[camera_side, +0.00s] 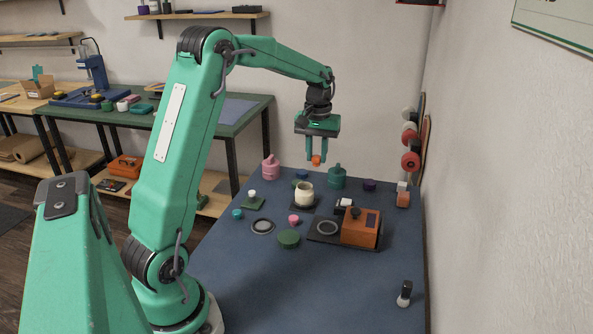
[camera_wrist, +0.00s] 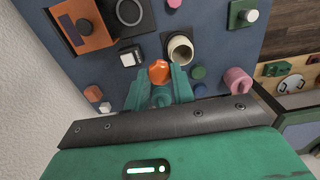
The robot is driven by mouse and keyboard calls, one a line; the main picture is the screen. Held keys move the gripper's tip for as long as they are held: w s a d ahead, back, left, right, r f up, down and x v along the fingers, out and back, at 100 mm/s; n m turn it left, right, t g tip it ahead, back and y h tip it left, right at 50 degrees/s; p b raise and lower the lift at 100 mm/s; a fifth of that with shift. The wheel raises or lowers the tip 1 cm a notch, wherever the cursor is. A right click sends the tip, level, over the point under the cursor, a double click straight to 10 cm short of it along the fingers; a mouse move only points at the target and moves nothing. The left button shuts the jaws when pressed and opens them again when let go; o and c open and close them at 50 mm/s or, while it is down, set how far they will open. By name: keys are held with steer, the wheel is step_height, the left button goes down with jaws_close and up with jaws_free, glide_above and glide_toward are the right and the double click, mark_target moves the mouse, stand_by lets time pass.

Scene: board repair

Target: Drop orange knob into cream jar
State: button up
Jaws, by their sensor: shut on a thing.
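My gripper (camera_side: 316,153) is shut on the orange knob (camera_side: 316,160) and holds it in the air above the back part of the blue table. The knob also shows between the fingertips in the wrist view (camera_wrist: 158,71). The cream jar (camera_side: 304,194) stands upright and open on a dark square pad, lower than the knob and a little to its left in the side view. In the wrist view the jar (camera_wrist: 181,49) is just ahead and to the right of the knob, its open mouth showing. The knob is apart from the jar.
An orange machine (camera_side: 361,228) is front right of the jar. Green lid (camera_side: 288,239) and pink knob (camera_side: 293,220) lie in front. The table's front is mostly clear.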

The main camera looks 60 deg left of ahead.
steer(key=shift+s+a+r, duration=0.15)
steer(key=shift+a+r, duration=0.05)
steer(key=shift+a, duration=0.7)
steer(key=shift+s+a+r, duration=0.1)
steer(key=shift+a+r, duration=0.05)
steer(key=shift+a, duration=0.7)
steer(key=shift+f, duration=0.15)
steer(key=shift+f, duration=2.85)
steer(key=o, duration=1)
steer(key=shift+r, duration=0.1)
steer(key=shift+r, duration=3.8)
